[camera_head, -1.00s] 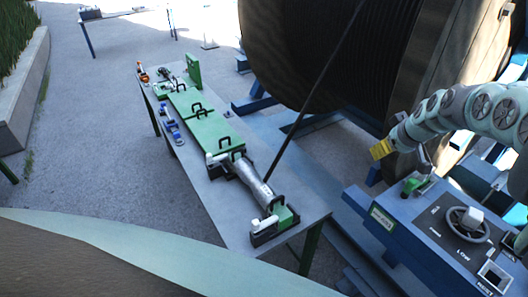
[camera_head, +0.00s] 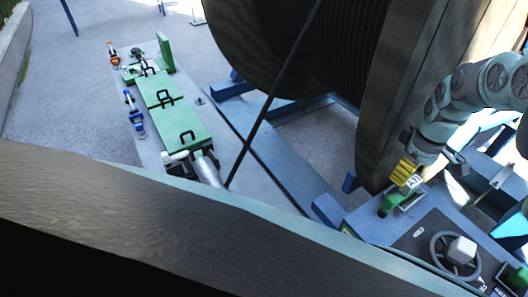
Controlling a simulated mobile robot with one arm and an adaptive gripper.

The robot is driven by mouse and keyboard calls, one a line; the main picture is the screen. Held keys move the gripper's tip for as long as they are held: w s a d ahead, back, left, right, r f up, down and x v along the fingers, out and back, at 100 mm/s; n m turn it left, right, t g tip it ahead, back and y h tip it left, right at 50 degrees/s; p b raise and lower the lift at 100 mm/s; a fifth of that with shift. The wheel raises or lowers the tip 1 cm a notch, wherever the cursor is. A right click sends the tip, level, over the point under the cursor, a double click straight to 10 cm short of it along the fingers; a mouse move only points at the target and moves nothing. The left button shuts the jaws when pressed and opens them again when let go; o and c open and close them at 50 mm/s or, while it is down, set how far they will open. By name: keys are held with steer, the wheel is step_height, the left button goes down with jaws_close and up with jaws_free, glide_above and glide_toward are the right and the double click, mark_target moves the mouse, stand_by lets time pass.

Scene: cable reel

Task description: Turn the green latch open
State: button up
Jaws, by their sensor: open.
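The green latch (camera_head: 392,204) sits at the upper left of the blue control panel (camera_head: 366,226) in the head view. My gripper (camera_head: 409,192) is at the end of the pale teal arm, right above and beside the latch. A yellow block with dark lettering (camera_head: 406,172) shows at the arm's end. The fingers are open, small and partly hidden, with grey parts close around the latch's right side. I cannot tell whether they touch it.
A handwheel (camera_head: 455,254) is on the panel, right of the latch. The large dark cable reel (camera_head: 318,50) stands behind and left of the gripper. A table (camera_head: 150,150) with green cases (camera_head: 180,130) stands at left. A taut cable (camera_head: 270,100) runs down from the reel.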

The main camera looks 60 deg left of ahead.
mark_target(392, 198)
step_height(392, 198, down, 10)
steer(key=b, duration=0.7)
steer(key=shift+f, duration=0.25)
steer(key=shift+a+f, duration=0.1)
steer(key=shift+f, duration=1.1)
steer(key=shift+o, duration=0.3)
jaws_close()
